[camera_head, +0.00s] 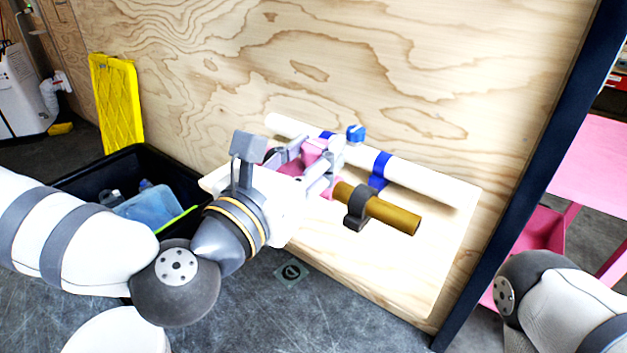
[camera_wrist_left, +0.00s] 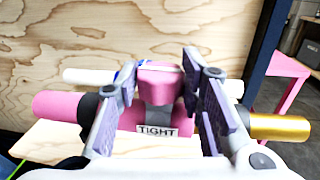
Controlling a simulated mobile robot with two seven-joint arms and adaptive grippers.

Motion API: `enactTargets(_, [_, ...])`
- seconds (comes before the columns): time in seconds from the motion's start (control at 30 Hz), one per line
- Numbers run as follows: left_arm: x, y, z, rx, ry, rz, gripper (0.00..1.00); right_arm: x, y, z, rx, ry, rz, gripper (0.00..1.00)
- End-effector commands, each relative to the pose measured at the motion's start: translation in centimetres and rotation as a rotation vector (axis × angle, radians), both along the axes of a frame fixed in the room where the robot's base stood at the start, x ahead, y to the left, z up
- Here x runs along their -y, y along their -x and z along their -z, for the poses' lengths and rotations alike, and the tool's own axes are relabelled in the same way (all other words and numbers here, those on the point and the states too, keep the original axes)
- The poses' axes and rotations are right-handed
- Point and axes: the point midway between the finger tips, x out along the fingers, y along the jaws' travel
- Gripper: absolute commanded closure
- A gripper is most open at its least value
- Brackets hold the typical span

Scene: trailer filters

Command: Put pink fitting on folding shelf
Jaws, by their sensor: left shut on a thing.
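The pink fitting (camera_head: 316,148) is between the fingers of my left gripper (camera_head: 312,167), which is shut on it over the folding shelf. In the left wrist view, the pink fitting (camera_wrist_left: 160,79) shows a raised pink top between the fingers (camera_wrist_left: 160,95), a pink tube to the left and a "TIGHT" label. The folding shelf (camera_head: 395,285) is a pale wooden board against the plywood wall. I cannot tell whether the fitting touches the shelf; my gripper hides its underside. My right gripper is out of view.
A white tube (camera_head: 428,181) with blue bands lies along the back of the shelf. A gold-brown tube (camera_head: 392,214) with a dark clamp is beside the fitting. The shelf's front right is clear. A black bin (camera_head: 85,176) stands left, and a dark post (camera_head: 535,170) right.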

Motion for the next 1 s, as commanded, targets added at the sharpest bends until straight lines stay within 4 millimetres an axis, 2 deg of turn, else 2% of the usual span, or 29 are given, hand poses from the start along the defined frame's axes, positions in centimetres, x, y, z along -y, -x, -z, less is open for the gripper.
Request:
enactTargets(0.03, [-0.1,-1.8,1.0,0.001,-0.003,-0.007,1.0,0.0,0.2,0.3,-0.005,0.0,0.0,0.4])
enactTargets(0.2, [-0.1,-7.1,3.8,-0.002,-0.003,-0.004,1.0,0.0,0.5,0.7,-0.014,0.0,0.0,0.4])
enactTargets(0.3, [-0.1,-8.9,6.4,-0.003,-0.003,-0.003,1.0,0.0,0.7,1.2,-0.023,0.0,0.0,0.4])
enactTargets(0.4, [-0.1,-10.2,7.7,-0.003,-0.001,-0.002,1.0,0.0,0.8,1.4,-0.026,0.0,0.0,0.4])
enactTargets(0.57, [-0.1,-11.3,9.0,-0.001,-0.002,-0.001,1.0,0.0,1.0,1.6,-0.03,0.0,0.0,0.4])
enactTargets(0.73, [-0.1,-11.3,11.9,-0.003,-0.001,0.0,1.0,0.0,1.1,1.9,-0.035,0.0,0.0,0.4])
enactTargets(1.0, [-0.1,-11.3,12.0,0.0,0.001,0.0,1.0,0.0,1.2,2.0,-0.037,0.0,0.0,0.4])
